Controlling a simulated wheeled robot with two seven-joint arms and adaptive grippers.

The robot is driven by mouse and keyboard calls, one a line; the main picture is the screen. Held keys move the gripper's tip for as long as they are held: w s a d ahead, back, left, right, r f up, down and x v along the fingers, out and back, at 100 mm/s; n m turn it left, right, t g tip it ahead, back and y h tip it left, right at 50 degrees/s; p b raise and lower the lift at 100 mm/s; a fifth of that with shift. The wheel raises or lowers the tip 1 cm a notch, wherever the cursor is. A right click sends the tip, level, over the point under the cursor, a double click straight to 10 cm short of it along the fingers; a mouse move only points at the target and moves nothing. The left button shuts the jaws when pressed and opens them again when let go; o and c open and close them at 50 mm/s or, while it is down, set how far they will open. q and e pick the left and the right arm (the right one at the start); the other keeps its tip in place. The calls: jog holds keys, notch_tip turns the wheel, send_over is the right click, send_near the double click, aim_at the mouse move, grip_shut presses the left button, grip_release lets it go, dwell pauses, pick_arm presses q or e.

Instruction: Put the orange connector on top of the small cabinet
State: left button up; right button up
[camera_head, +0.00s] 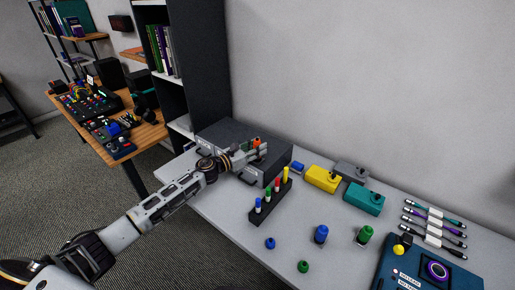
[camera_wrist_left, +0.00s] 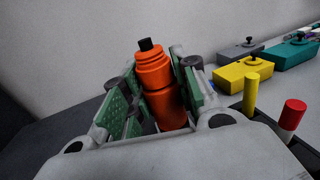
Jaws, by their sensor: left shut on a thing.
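My left gripper (camera_head: 254,150) is shut on the orange connector (camera_head: 257,141), and in the head view both are over the top of the small dark grey cabinet (camera_head: 220,131). In the left wrist view the orange connector (camera_wrist_left: 152,75) stands between the two green-padded fingers (camera_wrist_left: 155,98), its black tip upward. Whether its base touches the cabinet top is hidden by the gripper. My right gripper is not in view.
A black rack (camera_head: 270,203) with coloured pegs stands just in front of the cabinet. Yellow (camera_head: 323,179), teal (camera_head: 364,198) and grey (camera_head: 351,172) boxes lie to the right. Loose blue (camera_head: 270,243) and green (camera_head: 303,266) connectors and a blue device (camera_head: 400,258) are nearer.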

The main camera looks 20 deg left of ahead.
pick_arm(q)
jog(key=shift+f, duration=0.1)
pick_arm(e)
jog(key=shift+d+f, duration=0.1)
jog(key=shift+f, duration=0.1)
pick_arm(q)
jog(key=o, duration=1.1)
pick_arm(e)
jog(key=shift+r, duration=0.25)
pick_arm(q)
jog(key=shift+s+a, duration=0.3)
jog(key=shift+s, duration=0.1)
jog(key=b+v, duration=0.2)
jog(key=v, duration=0.9)
jog(key=shift+b, duration=0.4)
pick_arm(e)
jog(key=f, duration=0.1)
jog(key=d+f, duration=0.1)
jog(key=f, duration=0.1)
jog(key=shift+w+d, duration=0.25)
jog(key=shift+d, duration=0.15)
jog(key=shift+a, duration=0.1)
